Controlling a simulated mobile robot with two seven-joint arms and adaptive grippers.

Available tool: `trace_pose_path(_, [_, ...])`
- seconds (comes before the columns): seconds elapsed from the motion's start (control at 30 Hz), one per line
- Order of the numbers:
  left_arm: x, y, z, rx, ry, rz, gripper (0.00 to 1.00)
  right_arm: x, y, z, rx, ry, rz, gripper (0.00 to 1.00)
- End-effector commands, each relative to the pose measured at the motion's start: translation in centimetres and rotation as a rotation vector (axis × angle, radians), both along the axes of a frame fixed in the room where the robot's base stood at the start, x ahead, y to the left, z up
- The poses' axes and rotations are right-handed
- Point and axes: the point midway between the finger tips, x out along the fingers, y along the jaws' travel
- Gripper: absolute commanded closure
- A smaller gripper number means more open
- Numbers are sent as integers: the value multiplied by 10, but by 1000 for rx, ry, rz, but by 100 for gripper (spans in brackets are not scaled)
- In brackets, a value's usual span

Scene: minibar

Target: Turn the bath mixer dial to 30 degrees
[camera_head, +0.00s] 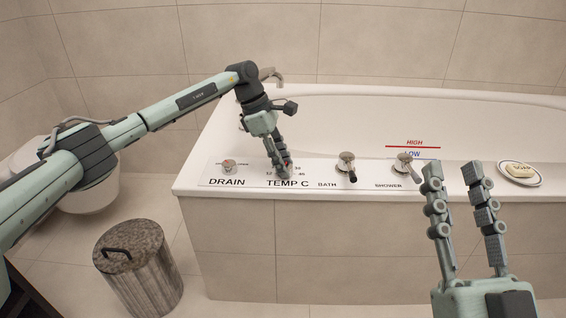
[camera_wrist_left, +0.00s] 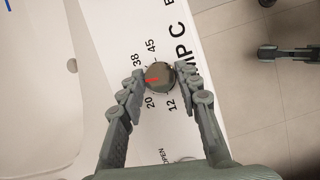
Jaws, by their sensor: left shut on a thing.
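The round temperature dial (camera_wrist_left: 159,76) shows in the left wrist view, dark with a red pointer. The pointer aims left in that view, between the printed 20 and 38; the marking there is hidden behind a finger. My left gripper (camera_head: 284,165) reaches down over the dial at the TEMP C label (camera_head: 288,183) and hides most of it in the head view. In the left wrist view its fingers (camera_wrist_left: 160,82) are on both sides of the dial, shut on it. My right gripper (camera_head: 464,170) is open and empty, fingers up, in front of the tub.
The drain knob (camera_head: 229,165) is left of the dial; the bath lever (camera_head: 346,165) and shower lever (camera_head: 404,164) are to its right. A soap dish (camera_head: 535,180) sits on the tub rim at right. A lidded bin (camera_head: 150,285) stands on the floor at left.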

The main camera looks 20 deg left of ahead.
Motion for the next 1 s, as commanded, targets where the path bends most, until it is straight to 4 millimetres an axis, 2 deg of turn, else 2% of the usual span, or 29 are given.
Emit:
trace_pose_path(0.4, [0,0,-1,1,1,-7,96,0,0,0,1,-2,-1,67])
trace_pose_path(0.43, [0,0,-1,1,1,-7,65,0,0,0,1,-2,-1,67])
trace_pose_path(0.57, [0,0,-1,1,1,-7,49,0,0,0,1,-2,-1,67])
trace_pose_path(0.6, [0,0,0,1,1,-7,46,0,0,0,1,-2,-1,67])
trace_pose_path(0.87, [0,0,0,1,0,-5,46,0,0,2,0,-7,0,67])
trace_pose_path(1.0, [0,5,10,1,-1,-5,46,0,0,2,0,-6,0,67])
